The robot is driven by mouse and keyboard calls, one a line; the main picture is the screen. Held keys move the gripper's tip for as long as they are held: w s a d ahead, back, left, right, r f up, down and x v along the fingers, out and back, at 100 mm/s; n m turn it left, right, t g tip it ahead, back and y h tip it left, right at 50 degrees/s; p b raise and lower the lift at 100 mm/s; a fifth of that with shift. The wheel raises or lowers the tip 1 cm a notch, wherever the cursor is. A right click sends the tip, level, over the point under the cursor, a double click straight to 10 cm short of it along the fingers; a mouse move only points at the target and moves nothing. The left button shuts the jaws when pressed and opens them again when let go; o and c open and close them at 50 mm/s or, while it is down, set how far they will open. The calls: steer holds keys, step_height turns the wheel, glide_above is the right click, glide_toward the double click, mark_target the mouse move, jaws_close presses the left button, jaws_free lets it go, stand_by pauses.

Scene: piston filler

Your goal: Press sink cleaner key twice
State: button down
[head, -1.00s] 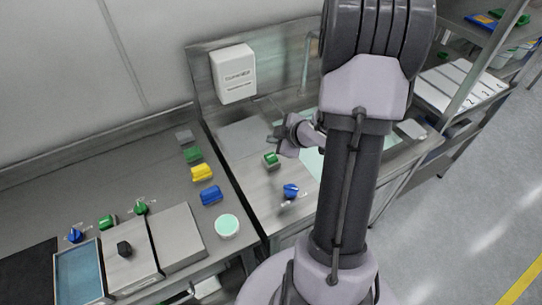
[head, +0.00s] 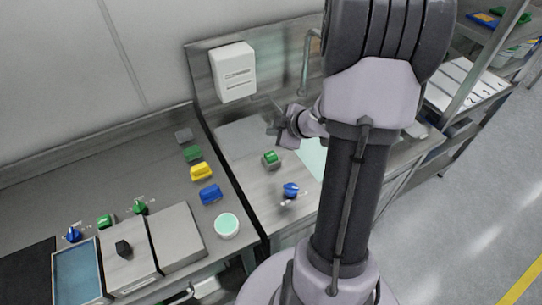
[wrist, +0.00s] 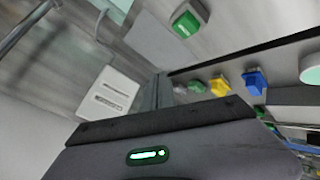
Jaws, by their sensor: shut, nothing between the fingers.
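A green key (head: 270,158) sits on the steel sink counter, left of the sink basin (head: 312,158). A blue knob (head: 290,190) is on the same counter, nearer the front edge. I cannot read which of these is labelled as the sink cleaner. My gripper (head: 274,128) is shut and empty, held above the counter just behind the green key, apart from it. In the wrist view the green key (wrist: 186,24) shows near the top, and the dark gripper body fills the bottom.
A white wall box (head: 234,72) with small print hangs behind the counter. The left counter holds green (head: 193,153), yellow (head: 201,171) and blue (head: 209,193) blocks, a pale round button (head: 227,225) and several knobs. A faucet (head: 305,65) rises behind the sink.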

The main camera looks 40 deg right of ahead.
mark_target(273, 157)
steer(key=shift+r, duration=0.6)
steer(key=shift+s, duration=0.1)
step_height(273, 157, down, 8)
steer(key=b, duration=0.9)
steer(key=shift+f, duration=0.4)
stand_by(0.9)
steer(key=shift+f, duration=0.4)
